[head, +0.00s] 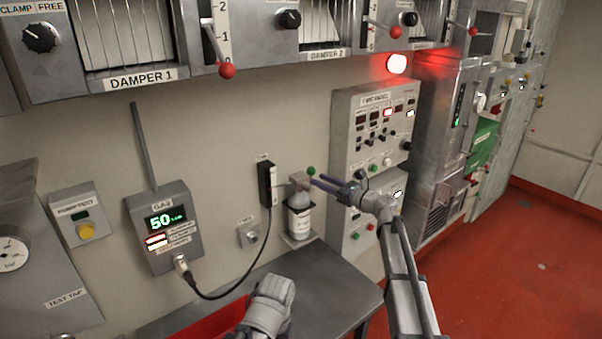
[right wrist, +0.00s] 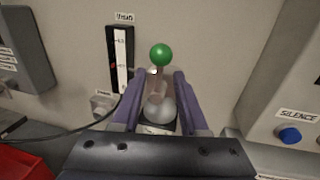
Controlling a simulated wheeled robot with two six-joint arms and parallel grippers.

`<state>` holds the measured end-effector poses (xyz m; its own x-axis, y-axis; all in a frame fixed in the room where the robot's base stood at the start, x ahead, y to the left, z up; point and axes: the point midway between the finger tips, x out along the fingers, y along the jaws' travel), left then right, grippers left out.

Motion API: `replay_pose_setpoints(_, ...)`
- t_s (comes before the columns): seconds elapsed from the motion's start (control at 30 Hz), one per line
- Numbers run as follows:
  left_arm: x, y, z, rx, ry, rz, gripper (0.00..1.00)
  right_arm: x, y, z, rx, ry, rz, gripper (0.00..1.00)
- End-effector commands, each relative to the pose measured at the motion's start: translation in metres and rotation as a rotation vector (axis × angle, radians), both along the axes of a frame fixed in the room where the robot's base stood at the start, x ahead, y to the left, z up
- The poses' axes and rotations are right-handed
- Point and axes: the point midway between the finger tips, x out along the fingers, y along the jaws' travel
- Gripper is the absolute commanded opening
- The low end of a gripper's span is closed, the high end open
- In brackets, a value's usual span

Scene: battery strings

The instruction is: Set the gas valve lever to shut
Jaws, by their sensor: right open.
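The lever I take for the gas valve lever ends in a green ball (head: 311,171), on top of a grey gas bottle (head: 299,218) standing against the wall. In the right wrist view the green ball (right wrist: 161,54) shows above the bottle's rounded top (right wrist: 159,108). My right gripper (head: 318,182) is open. Its two purple fingers (right wrist: 161,78) lie on either side of the bottle top and lever stem in that view; I cannot tell whether they touch. The lever's exact setting is hard to read. My left gripper's fingers do not show.
A black gauge with a scale (head: 267,184) hangs left of the bottle. A gas meter (head: 166,235) reads 50, with a cable (head: 232,291) running from it. A panel with buttons (head: 370,130) stands close right. A grey bench (head: 335,285) lies below. A red lamp (head: 397,63) glows.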

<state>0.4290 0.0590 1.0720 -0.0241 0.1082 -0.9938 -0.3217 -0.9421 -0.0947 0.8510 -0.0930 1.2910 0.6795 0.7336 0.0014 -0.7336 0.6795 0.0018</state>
Motion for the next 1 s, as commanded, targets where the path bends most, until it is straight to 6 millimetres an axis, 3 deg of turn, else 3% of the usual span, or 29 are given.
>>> replay_pose_setpoints(0.27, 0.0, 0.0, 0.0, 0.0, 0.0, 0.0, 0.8, 0.017, 0.017, 0.0, -0.001, -0.001, 0.002, 0.43)
replay_pose_setpoints(0.6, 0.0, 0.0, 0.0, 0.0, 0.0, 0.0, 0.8, 0.05, 0.053, 0.0, -0.002, -0.001, 0.002, 0.43)
replay_pose_setpoints(0.9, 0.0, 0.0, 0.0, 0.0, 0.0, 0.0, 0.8, 0.052, 0.057, 0.0, -0.002, -0.001, 0.001, 0.43)
replay_pose_setpoints(1.0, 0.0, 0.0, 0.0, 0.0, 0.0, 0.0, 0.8, 0.052, 0.057, 0.0, -0.002, -0.001, 0.001, 0.34)
